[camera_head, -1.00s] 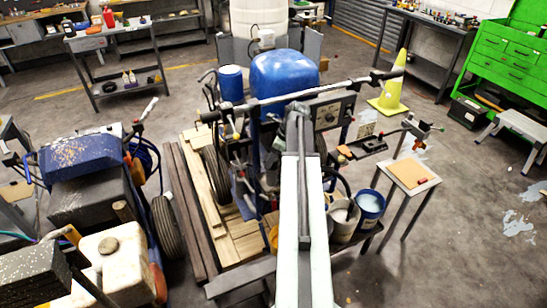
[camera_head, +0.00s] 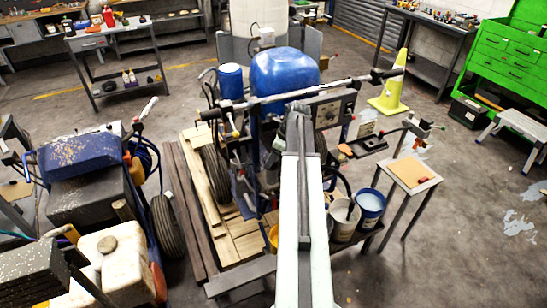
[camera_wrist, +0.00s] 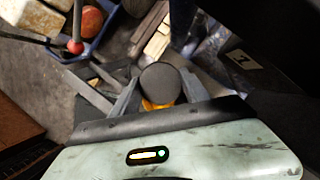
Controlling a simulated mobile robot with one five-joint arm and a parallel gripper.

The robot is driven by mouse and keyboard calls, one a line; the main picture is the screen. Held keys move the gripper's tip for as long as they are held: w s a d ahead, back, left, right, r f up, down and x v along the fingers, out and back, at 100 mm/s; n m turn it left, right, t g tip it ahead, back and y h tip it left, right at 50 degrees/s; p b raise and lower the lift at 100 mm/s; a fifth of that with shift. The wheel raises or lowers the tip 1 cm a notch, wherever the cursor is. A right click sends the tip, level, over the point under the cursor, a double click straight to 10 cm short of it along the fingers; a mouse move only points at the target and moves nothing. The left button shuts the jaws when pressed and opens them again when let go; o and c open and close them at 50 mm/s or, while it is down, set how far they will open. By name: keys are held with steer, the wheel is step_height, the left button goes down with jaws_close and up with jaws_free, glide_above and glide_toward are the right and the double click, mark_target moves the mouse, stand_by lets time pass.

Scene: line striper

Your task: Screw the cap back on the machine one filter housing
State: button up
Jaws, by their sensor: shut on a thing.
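My gripper (camera_wrist: 159,86) shows in the wrist view with its two grey fingers on either side of a dark round cap (camera_wrist: 160,82). It is shut on the cap, whose flat top faces the camera. A patch of orange-yellow shows just below the cap; I cannot tell whether it belongs to the filter housing. A dark plate marked "1" (camera_wrist: 243,60) is to the right of the cap. In the head view my arm hides the gripper, the cap and the housing. The blue striping machine (camera_head: 284,75) stands behind my arm.
A white bucket (camera_head: 343,218) and a blue-rimmed bucket (camera_head: 371,205) stand right of my arm. A small stand (camera_head: 414,173) is farther right. A second blue machine (camera_head: 85,165) is at the left. Open floor lies at the right. A red knob (camera_wrist: 75,47) shows in the wrist view.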

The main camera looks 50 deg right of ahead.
steer(key=shift+f+b, duration=0.45)
stand_by(0.5)
steer(key=o, duration=1.4)
steer(key=shift+c, duration=0.5)
